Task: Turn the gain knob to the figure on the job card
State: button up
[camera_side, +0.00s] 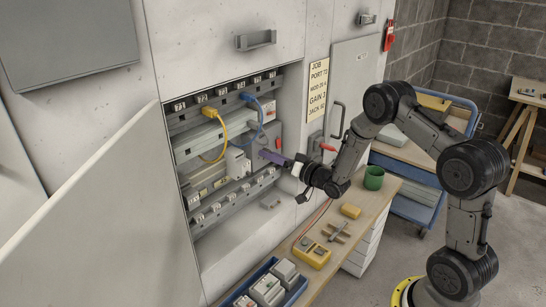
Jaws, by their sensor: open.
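My gripper (298,168) is at the right part of the open cabinet, pointing left into it. A purple piece (272,157) shows just at or beyond its tip; I cannot tell whether it is part of the gripper or of the cabinet. The job card (318,90) is on the cabinet front to the right of the opening. It reads JOB, PORT, GAIN and JACK lines, but the figure after GAIN is cut off or too small to read surely. The gain knob cannot be made out; it may be hidden behind my gripper.
A yellow cable (222,140) and a blue cable (262,118) hang inside the cabinet. The open door (95,215) stands at the left. The bench below holds a yellow meter (312,252), a green mug (373,178) and a blue tray (297,290) of modules.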

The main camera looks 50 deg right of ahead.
jog(key=shift+s, duration=0.1)
jog(key=s, duration=1.3)
jog(key=shift+s, duration=0.3)
jog(key=shift+a, duration=0.1)
jog(key=w+a+r+n+y, duration=0.1)
jog(key=a+r+n, duration=0.15)
jog(key=r, duration=0.45)
jog(key=w+a+r+n+t+y, duration=0.1)
jog(key=a+r, duration=0.3)
jog(key=r, duration=0.3)
jog(key=w+a+r+n+y, duration=0.1)
jog(key=w+a+r+n, duration=0.15)
jog(key=r, duration=0.45)
jog(key=s+a+r+g+h, duration=0.2)
jog(key=s+r+h, duration=0.1)
jog(key=s+r, duration=0.3)
jog(key=s+a+f+g, duration=0.1)
jog(key=s+f+g, duration=0.4)
jog(key=s, duration=0.6)
jog(key=s+a+f+g, duration=0.1)
jog(key=s+f+g, duration=0.5)
jog(key=s+f, duration=0.3)
jog(key=shift+s, duration=1.25)
